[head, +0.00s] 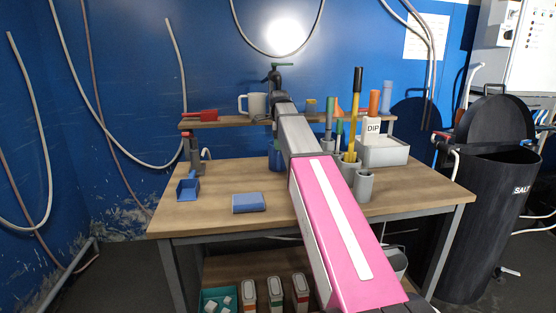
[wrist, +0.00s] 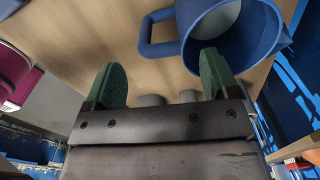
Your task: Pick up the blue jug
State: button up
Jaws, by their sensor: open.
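The blue jug (head: 275,157) stands on the table near the back, partly hidden by my arm in the head view. In the wrist view the jug (wrist: 240,55) is large at the upper right, its mouth towards the camera and its loop handle (wrist: 145,34) pointing left. My gripper (wrist: 162,78) is open, with two green fingers spread apart and nothing between them. The right finger overlaps the jug's lower edge in the picture; I cannot tell if they touch. The handle lies above the gap between the fingers. I cannot clearly make out the fingers in the head view.
A shelf at the back holds a grey mug (head: 257,105) and a red item (head: 203,115). Grey holders (head: 362,185) and a white box (head: 386,152) stand to the right.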

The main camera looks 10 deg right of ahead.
aim_at(279, 154)
jog(key=shift+s+f, duration=0.15)
jog(key=shift+f, duration=2.8)
jog(key=c, duration=1.2)
jog(key=shift+c, duration=0.2)
jog(key=shift+r, duration=0.15)
